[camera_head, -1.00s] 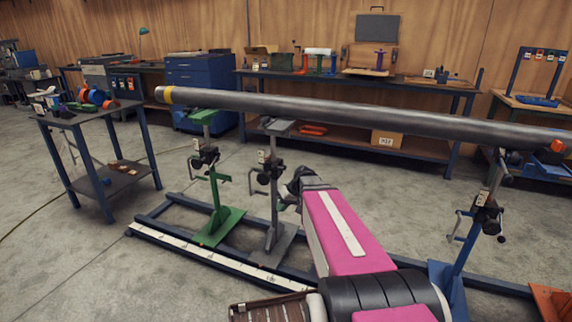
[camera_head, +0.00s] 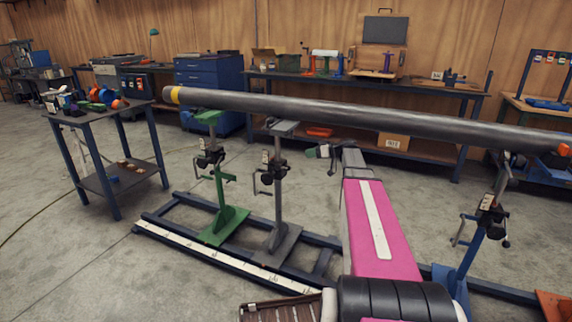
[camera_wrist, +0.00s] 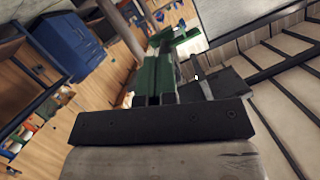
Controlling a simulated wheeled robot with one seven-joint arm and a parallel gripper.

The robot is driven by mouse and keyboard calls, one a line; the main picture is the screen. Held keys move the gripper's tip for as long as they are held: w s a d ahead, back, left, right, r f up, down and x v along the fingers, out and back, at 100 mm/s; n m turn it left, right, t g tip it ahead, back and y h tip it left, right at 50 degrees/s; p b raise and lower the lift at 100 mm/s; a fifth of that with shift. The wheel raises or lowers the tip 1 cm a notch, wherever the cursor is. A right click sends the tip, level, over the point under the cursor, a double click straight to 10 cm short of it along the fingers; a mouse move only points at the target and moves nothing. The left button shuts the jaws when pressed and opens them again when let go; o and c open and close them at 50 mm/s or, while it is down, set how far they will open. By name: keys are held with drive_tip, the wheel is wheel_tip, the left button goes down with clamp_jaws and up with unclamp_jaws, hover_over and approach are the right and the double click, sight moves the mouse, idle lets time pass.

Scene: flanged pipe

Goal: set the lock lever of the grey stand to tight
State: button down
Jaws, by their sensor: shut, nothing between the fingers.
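The grey stand (camera_head: 279,205) stands upright under the pipe (camera_head: 340,108), between the green and blue stands. Its black clamp block (camera_head: 268,178) has a pale label (camera_head: 265,157) above it and a crank at its left. The lock lever is too small to make out clearly, so I cannot tell its setting. My gripper (camera_head: 312,153) is to the right of the grey stand's upper post, apart from it in the picture, below the pipe. In the wrist view my gripper (camera_wrist: 160,82) shows dark green fingers, shut and empty. I cannot surely identify the grey stand there.
The green stand (camera_head: 219,190) is just left of the grey one, and the blue stand (camera_head: 472,245) is at the right. Their feet rest on a dark blue floor frame (camera_head: 322,263). A small table (camera_head: 92,112) with parts is at the left. Workbenches line the back wall.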

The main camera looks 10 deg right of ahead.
drive_tip(key=s+f+x, duration=0.1)
drive_tip(key=f+x, duration=0.1)
drive_tip(key=x, duration=1.1)
drive_tip(key=shift+s+f, duration=0.2)
drive_tip(key=shift+f, duration=0.1)
drive_tip(key=shift+d, duration=0.1)
wheel_tip(320, 180, down, 14)
drive_tip(key=s+a+n+t+h, duration=0.1)
drive_tip(key=s+n+t, duration=0.1)
drive_tip(key=n, duration=0.3)
drive_tip(key=shift+a+n, duration=0.2)
drive_tip(key=shift+n, duration=0.2)
idle(0.5)
idle(0.4)
